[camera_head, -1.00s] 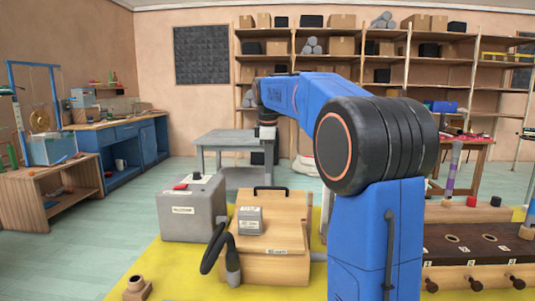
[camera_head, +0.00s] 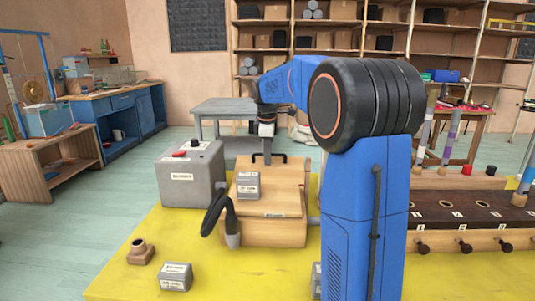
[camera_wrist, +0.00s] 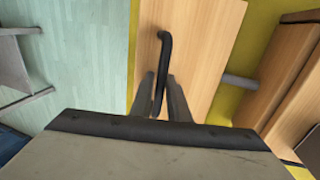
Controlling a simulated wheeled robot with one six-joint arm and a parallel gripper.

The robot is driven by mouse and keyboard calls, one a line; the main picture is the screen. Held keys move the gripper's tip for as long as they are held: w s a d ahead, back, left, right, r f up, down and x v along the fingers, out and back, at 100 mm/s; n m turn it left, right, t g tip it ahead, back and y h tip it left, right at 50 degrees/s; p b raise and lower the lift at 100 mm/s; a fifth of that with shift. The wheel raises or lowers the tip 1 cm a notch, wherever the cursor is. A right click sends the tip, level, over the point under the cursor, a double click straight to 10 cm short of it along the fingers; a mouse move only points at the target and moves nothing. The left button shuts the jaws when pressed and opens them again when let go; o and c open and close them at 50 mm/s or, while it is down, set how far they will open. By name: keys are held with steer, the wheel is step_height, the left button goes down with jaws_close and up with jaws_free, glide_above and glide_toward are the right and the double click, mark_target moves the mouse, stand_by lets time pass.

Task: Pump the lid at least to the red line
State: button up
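The wooden box (camera_head: 275,233) stands on the yellow mat, with a light wooden lid (camera_head: 285,195) that has a black bar handle (camera_head: 281,156) at its far side. My gripper (camera_head: 267,160) points down at the handle. In the wrist view, my gripper (camera_wrist: 161,95) is open, with one finger on each side of the handle (camera_wrist: 164,55) and visible gaps between. The lid (camera_wrist: 205,60) lies below it. A grey labelled block (camera_head: 248,186) sits on the lid. No red line is visible in either view.
A wooden bench with holes (camera_head: 470,215) is at right. A small grey block (camera_head: 175,276) lies on the yellow mat (camera_head: 120,270).

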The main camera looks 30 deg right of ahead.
steer(key=shift+c, duration=0.6)
jaws_close()
steer(key=shift+f, duration=0.1)
steer(key=shift+w+d+f, duration=0.35)
steer(key=shift+w+f, duration=0.1)
steer(key=shift+f, duration=0.1)
steer(key=shift+w+d+f, duration=0.25)
steer(key=shift+w+f, duration=0.15)
steer(key=shift+f, duration=0.3)
